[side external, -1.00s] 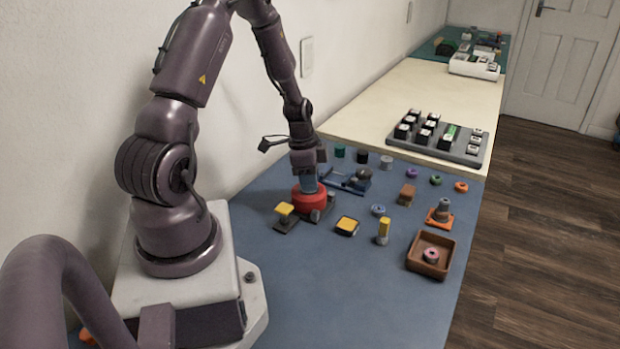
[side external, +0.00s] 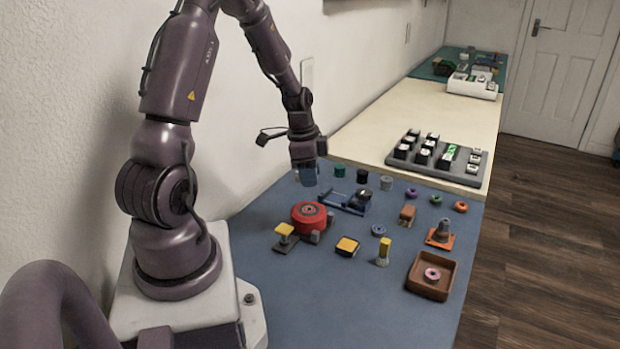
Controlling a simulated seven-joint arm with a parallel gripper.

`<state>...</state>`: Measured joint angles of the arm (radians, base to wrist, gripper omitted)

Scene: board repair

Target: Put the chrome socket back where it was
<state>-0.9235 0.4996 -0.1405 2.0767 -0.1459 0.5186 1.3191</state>
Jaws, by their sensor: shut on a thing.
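My gripper (side external: 309,181) is above the blue mat, at the back left, beyond a red round turntable (side external: 309,212) and left of a teal cylinder (side external: 340,171). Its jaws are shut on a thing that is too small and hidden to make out. A pale tan edge shows just left of the fingers; I cannot tell what it belongs to. A grey metallic cylinder (side external: 386,183) stands at the right end of a row, right of a black cylinder (side external: 362,176). I cannot tell whether it is the chrome socket.
A blue fixture (side external: 347,204) stands right of the red turntable. Yellow-topped blocks (side external: 347,246), a yellow post (side external: 384,250), a brown tray (side external: 446,285) with a pink ring, an orange-based stand (side external: 440,240) and coloured rings lie nearer or rightward. The mat's front middle is clear.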

